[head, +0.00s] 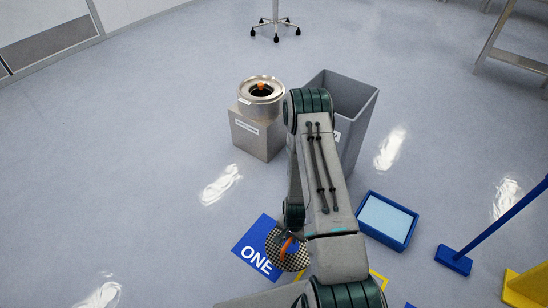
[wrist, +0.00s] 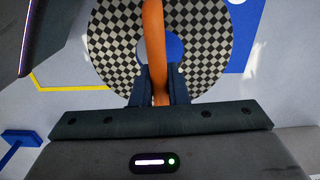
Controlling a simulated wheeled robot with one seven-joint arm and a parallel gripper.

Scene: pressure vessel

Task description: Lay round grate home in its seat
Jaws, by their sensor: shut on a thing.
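The round grate (head: 292,258) is a black-and-white checkered disc with an orange handle; in the head view it is at the bottom centre, over the edge of a blue floor mat. In the wrist view the grate (wrist: 108,52) fills the top middle, with blue showing through its centre. My gripper (wrist: 160,82) is shut on the orange handle (wrist: 153,35). In the head view my arm partly covers the gripper and grate. The vessel (head: 261,92), a metal round body with a wide rim and dark opening, stands on a grey pedestal (head: 256,133). An orange piece (head: 262,87) shows in its opening.
A tall grey open bin (head: 365,112) stands right of the vessel, partly behind my arm. A blue tray (head: 407,238) lies right of my arm. The blue mat (head: 246,246) reads ONE. Floor left of the vessel is clear.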

